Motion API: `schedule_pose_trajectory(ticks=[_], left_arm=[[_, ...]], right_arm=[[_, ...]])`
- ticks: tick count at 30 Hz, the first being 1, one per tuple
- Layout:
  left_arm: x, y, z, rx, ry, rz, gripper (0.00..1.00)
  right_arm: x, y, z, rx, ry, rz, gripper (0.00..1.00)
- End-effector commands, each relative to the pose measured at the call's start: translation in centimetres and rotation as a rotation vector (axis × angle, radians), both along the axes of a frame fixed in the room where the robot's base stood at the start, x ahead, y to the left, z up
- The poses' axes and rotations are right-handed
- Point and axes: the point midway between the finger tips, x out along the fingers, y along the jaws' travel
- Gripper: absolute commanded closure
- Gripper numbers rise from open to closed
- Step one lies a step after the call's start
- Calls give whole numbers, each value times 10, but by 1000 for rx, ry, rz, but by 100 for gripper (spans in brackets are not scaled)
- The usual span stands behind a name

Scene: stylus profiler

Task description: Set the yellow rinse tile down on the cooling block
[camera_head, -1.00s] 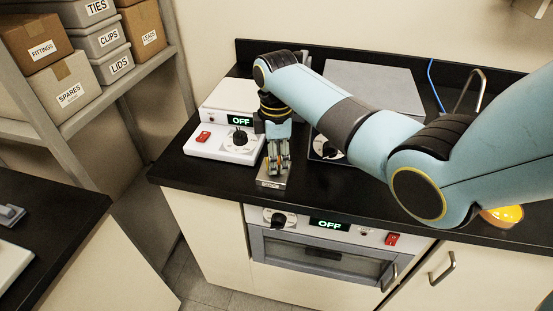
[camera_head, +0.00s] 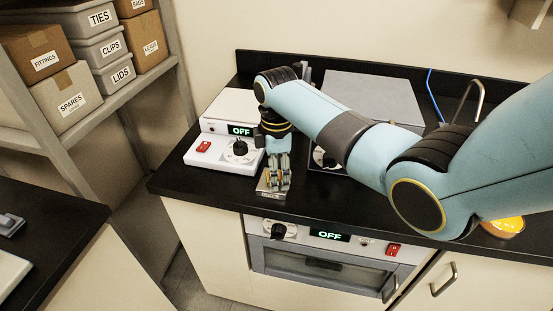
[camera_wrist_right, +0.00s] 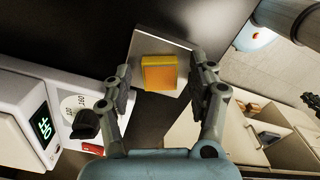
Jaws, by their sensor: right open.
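The yellow rinse tile (camera_wrist_right: 160,73) lies on the cooling block (camera_wrist_right: 146,45), a pale metal plate, in the right wrist view. My right gripper (camera_wrist_right: 163,82) is open, with a finger on each side of the tile and a visible gap to it. In the head view my right gripper (camera_head: 278,184) points down over the cooling block (camera_head: 270,195) near the counter's front edge, and its fingers hide most of the tile. My left gripper is not in view.
A white device (camera_head: 215,152) with a knob, red switch and OFF display stands just left of the gripper. A grey-topped device (camera_head: 375,92) is behind my right arm. An orange bowl (camera_head: 503,226) sits at the right.

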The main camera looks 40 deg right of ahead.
Motion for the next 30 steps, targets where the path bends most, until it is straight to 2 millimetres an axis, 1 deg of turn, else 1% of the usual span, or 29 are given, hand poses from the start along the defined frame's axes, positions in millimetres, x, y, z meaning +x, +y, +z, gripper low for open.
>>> schedule_pose_trajectory(ticks=[5, 9, 12, 16, 21, 30], left_arm=[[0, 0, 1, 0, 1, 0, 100], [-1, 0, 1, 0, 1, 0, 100], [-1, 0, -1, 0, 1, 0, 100], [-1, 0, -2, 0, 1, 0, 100], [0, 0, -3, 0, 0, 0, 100], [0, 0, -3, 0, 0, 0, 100]], right_arm=[[1, 0, 31, -1, -6, 1, 41], [1, -1, 64, -2, -6, 1, 41], [1, -1, 85, -1, -5, 0, 41], [2, 0, 105, -1, -4, 0, 41], [1, 0, 118, 0, -1, 0, 41], [1, 0, 119, 0, 0, 0, 41]])
